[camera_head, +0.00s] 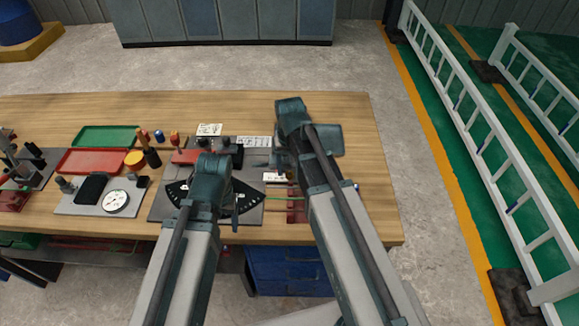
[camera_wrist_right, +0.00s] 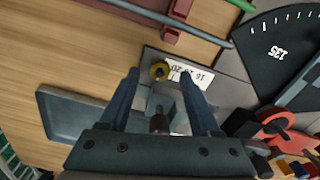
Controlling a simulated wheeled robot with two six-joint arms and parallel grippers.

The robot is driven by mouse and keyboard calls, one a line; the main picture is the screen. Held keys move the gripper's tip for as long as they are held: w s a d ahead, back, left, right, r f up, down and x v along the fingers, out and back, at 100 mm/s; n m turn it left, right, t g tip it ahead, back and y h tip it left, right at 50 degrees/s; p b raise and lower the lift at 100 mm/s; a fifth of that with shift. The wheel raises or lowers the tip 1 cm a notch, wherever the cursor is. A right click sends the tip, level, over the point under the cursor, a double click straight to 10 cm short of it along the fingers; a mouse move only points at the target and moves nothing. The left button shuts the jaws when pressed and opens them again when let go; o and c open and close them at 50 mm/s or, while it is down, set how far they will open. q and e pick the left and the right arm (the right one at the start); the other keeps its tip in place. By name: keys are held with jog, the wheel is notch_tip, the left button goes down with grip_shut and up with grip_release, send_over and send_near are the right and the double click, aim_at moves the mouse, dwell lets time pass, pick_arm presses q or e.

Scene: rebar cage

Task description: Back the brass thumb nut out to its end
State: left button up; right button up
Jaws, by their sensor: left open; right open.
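The brass thumb nut (camera_wrist_right: 159,70) is a small yellow round piece in the right wrist view, beside a white number strip (camera_wrist_right: 190,77). My right gripper (camera_wrist_right: 160,77) is open; its two fingers are apart, with the nut in the gap between their tips as seen. I cannot tell how far the fingertips are above it. A grey block (camera_wrist_right: 160,102) shows between the fingers, below the nut in the picture. In the head view my right arm hides the nut. My left gripper (camera_head: 208,190) is open over the black dial plate (camera_head: 247,203); its fingers are barely visible.
The black dial (camera_wrist_right: 285,55) with white marks and a grey rod (camera_wrist_right: 170,22) lie close to my right gripper. Red parts (camera_wrist_right: 275,128) are at its lower right. Red (camera_head: 92,161) and green (camera_head: 106,136) trays are at left.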

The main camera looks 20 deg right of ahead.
aim_at(289, 175)
notch_tip(289, 175, up, 12)
jog(key=p, duration=1.1)
jog(key=s+a+f+n+b, duration=0.2)
jog(key=s+a, duration=0.3)
jog(key=s, duration=0.2)
jog(key=s+a+f+n+h+b, duration=0.1)
jog(key=s+a+f+n+b, duration=0.1)
jog(key=s+a, duration=0.3)
jog(key=shift+s+f, duration=0.15)
jog(key=shift+s, duration=1.1)
